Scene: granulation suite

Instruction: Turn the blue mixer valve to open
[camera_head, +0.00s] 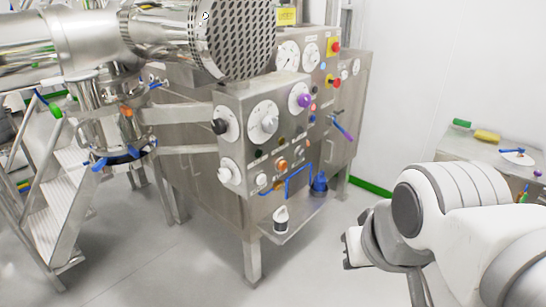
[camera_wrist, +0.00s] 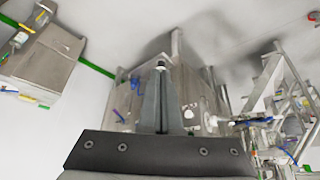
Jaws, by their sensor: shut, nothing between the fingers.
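Several blue parts show, and I cannot tell for certain which is the mixer valve. A blue bent handle (camera_head: 299,180) is on the lower front of the steel control cabinet (camera_head: 205,165). A blue knob-like piece (camera_head: 320,182) stands beside it, over the small shelf. Blue levers (camera_head: 120,160) sit around the vessel's lower collar at the left. My gripper (camera_head: 350,249) is at the right of the cabinet, low and apart from it, touching nothing visible. In the wrist view its fingers (camera_wrist: 161,68) are together and empty, and partly hide the cabinet behind.
A small steel shelf (camera_head: 292,222) sticks out from the cabinet front with a white-topped piece (camera_head: 281,218) on it. A steel side table (camera_head: 478,148) stands at the right. Steps (camera_head: 50,215) stand at the left. The floor before the cabinet is clear.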

